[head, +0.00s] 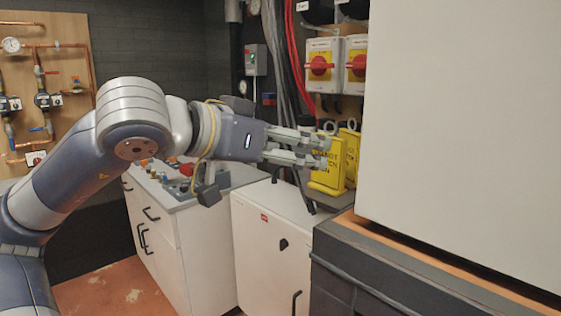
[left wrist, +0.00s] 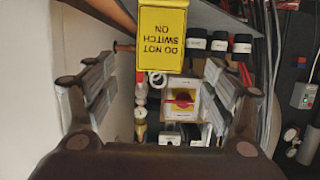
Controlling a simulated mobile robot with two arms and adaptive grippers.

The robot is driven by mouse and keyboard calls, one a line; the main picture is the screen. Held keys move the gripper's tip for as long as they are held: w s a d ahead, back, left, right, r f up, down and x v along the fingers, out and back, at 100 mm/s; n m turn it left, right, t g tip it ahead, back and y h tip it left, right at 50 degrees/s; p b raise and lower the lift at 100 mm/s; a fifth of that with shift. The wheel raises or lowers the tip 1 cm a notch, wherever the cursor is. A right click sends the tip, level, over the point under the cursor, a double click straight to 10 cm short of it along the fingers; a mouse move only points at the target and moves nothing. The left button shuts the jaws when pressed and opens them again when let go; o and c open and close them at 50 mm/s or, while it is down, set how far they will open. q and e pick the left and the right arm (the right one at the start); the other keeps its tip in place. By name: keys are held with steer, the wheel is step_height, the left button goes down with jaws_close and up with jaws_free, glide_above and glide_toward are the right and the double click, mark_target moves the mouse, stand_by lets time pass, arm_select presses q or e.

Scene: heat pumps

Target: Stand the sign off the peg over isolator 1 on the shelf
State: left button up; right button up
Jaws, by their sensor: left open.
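A yellow sign (head: 326,178) reading DO NOT SWITCH ON is partly behind my left gripper (head: 325,151) in the head view. A second yellow sign (head: 351,152) is just right of it. I cannot tell whether either hangs or stands. In the left wrist view, one yellow sign (left wrist: 162,38) appears upside down at the top, between my open fingers, with a pale ring at its end. Contact with the fingers is not clear. Two yellow isolators with red knobs, a left one (head: 320,66) and a right one (head: 355,66), are on the wall. My right gripper is out of view.
A dark grey ledge (head: 340,201) lies below the signs. A large pale cabinet (head: 460,120) closes off the right side. White cabinets (head: 270,245) stand below the arm. Red and grey cables (head: 292,50) run down beside the isolators.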

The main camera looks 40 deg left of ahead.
arm_select(q)
steer(key=v, duration=0.2)
steer(key=shift+s+r+b, duration=0.15)
steer(key=shift+s+b, duration=0.1)
steer(key=shift+b, duration=0.05)
stand_by(0.4)
